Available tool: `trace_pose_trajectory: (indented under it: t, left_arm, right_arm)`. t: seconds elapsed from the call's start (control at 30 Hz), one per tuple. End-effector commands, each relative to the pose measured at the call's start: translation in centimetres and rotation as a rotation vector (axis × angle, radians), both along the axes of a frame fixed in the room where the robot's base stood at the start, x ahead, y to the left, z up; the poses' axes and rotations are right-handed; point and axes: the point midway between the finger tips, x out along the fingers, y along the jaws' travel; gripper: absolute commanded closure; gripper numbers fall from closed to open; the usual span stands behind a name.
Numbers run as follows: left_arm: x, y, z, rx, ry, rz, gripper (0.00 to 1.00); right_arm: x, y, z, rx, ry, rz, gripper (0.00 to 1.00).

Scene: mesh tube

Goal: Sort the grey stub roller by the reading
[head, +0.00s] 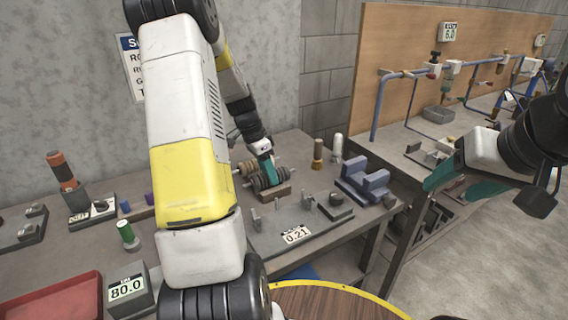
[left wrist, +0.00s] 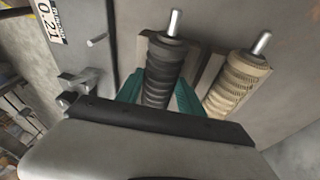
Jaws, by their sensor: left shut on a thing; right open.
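The grey stub roller (left wrist: 165,62) is dark and ribbed with a bright metal shaft end. In the left wrist view it sits between the teal fingers of my left gripper (left wrist: 158,92), which is shut on it. In the head view the grey roller (head: 273,179) lies at a wooden cradle on the bench, under my left gripper (head: 266,173). I cannot tell whether it is clear of the cradle. A tan ribbed roller (left wrist: 238,82) lies beside it. A fixture plate with a 0.21 display (head: 296,234) is in front. My right gripper (head: 458,188) is open and empty at the right.
A red tray (head: 55,300) and a box reading 80.0 (head: 127,289) are at the front left. A blue-grey block fixture (head: 364,181) stands right of the plate. Upright cylinders (head: 318,154) stand behind. A second bench with blue pipes (head: 440,70) is at the right.

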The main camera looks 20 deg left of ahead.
Motion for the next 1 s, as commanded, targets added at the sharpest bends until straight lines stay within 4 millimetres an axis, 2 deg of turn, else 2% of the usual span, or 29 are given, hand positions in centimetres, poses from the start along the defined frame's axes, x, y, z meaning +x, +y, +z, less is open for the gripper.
trace_pose_trajectory:
  t: [0.77, 0.8, 0.9, 1.0]
  left_arm:
    - [0.02, 0.00, -0.33, 0.000, 0.000, 0.000, 1.00]
    - [0.02, 0.00, -0.34, 0.000, 0.000, 0.000, 0.49]
    - [0.02, 0.03, -0.35, 0.001, -0.001, 0.000, 0.30]
    - [0.06, 0.09, -0.38, 0.002, -0.002, 0.001, 0.30]
  right_arm:
    - [0.00, 0.00, 0.00, 0.000, 0.000, 0.000, 0.41]
    - [0.00, 0.00, 0.00, 0.000, 0.000, 0.000, 0.41]
    - [0.00, 0.00, 0.00, 0.000, 0.000, 0.000, 0.41]
    - [0.00, 0.00, 0.00, 0.000, 0.000, 0.000, 0.41]
